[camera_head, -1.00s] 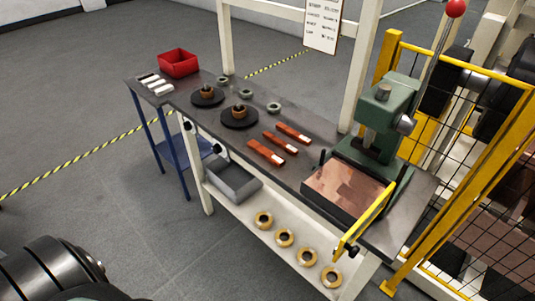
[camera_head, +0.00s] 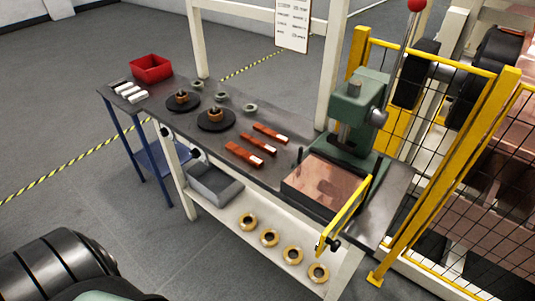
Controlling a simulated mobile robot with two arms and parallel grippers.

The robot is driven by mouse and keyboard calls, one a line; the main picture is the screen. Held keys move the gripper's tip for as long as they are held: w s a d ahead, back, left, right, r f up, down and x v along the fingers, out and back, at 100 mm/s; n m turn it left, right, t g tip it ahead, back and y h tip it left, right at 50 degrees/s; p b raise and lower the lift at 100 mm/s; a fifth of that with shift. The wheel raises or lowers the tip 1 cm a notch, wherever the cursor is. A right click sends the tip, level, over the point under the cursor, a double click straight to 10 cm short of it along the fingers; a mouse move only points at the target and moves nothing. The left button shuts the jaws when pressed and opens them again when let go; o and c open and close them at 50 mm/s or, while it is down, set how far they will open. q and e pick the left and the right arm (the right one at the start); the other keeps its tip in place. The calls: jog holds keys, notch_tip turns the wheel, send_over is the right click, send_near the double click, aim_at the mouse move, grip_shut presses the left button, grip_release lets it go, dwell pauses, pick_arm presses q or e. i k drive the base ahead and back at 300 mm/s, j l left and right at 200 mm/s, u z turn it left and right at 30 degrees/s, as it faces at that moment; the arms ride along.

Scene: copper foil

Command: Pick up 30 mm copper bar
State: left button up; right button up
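Three copper bars lie side by side on the dark workbench top in the head view: a front bar (camera_head: 243,155), a middle bar (camera_head: 257,144) and a back bar (camera_head: 270,133). The front bar looks the widest and the back one the narrowest or close to it; I cannot read any size on them. Neither of my grippers shows. A dark rounded part of my own body fills the lower left corner, well apart from the bars.
A green press (camera_head: 357,115) with a copper sheet (camera_head: 325,182) at its base stands right of the bars. Two black discs with copper coils (camera_head: 182,97) stand left. A yellow fence (camera_head: 440,190) borders the right. Brass rings (camera_head: 270,237) lie on the lower shelf (camera_head: 225,218). Floor in front is open.

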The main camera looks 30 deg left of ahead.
aim_at(246, 155)
jog(key=j+z, duration=0.45)
jog(key=k+j+z, duration=0.1)
jog(key=j+z, duration=0.35)
